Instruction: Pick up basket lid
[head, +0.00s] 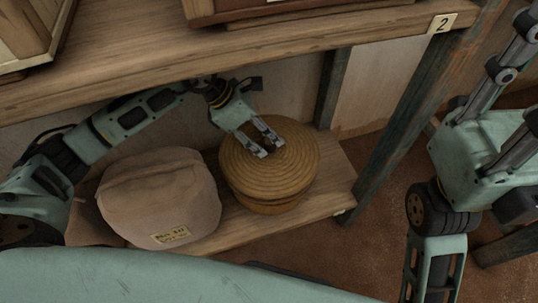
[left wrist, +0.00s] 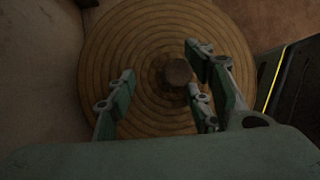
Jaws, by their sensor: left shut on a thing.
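The basket lid (head: 295,150) is a round, coiled tan disc with a small dark knob at its centre. It sits on the round woven basket (head: 268,205), which stands on the lower shelf. My left gripper (head: 267,147) reaches down over the lid from behind and is shut on the lid at its knob. In the left wrist view the lid (left wrist: 110,55) fills the middle, and the brown knob (left wrist: 178,72) lies between the fingers of my left gripper (left wrist: 165,88). The fingers hide part of the lid. The right gripper is not in view.
A tan cloth-covered bundle (head: 160,195) with a paper label stands close left of the basket on the lower shelf (head: 337,180). The upper shelf (head: 290,45) runs above my left arm. A dark post (head: 400,130) stands to the right.

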